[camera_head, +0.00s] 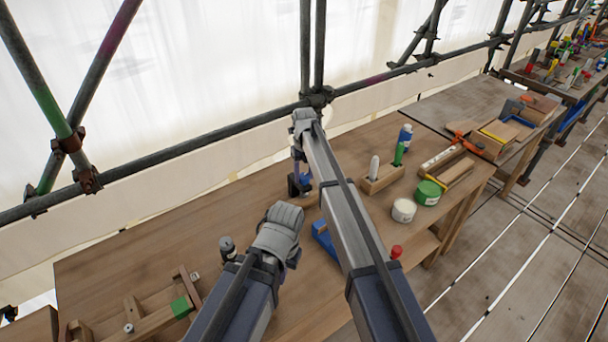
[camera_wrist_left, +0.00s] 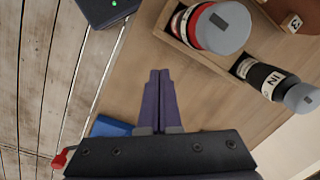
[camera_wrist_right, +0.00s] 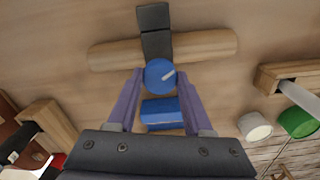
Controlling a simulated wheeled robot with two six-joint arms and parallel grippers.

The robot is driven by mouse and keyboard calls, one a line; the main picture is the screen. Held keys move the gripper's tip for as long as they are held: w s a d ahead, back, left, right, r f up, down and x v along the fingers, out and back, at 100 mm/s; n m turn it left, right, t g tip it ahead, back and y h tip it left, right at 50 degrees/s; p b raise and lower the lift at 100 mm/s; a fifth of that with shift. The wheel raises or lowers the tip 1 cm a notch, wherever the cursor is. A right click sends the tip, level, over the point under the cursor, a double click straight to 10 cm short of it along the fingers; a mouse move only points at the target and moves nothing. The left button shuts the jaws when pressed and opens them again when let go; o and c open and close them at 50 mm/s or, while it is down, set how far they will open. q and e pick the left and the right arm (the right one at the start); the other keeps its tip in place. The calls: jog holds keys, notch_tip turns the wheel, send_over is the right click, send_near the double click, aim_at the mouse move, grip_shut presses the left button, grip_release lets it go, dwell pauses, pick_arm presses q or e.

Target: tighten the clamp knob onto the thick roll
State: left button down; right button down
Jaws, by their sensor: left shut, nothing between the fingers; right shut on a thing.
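The thick roll (camera_wrist_right: 205,46) is a pale wooden cylinder lying across the right wrist view. A black clamp (camera_wrist_right: 153,18) crosses its middle and also shows dark in the head view (camera_head: 293,187). The clamp's round blue knob (camera_wrist_right: 155,72), with a white pointer line, faces the right wrist camera. My right gripper (camera_wrist_right: 160,80) is shut on the knob, one purple finger on each side. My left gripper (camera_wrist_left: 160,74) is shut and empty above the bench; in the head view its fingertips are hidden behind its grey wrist. The roll is mostly hidden by my right arm in the head view.
A blue block (camera_wrist_right: 162,114) lies near the knob. White (camera_head: 403,210) and green (camera_head: 428,192) tins stand on the right. Scaffold poles run behind the bench.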

aim_at(304, 176)
dwell(0.3)
jog(key=shift+c, duration=1.5)
grip_release()
jog(key=shift+r, duration=0.1)
notch_tip(304, 176, up, 8)
jog(key=p, duration=0.8)
jog(key=shift+f, duration=0.2)
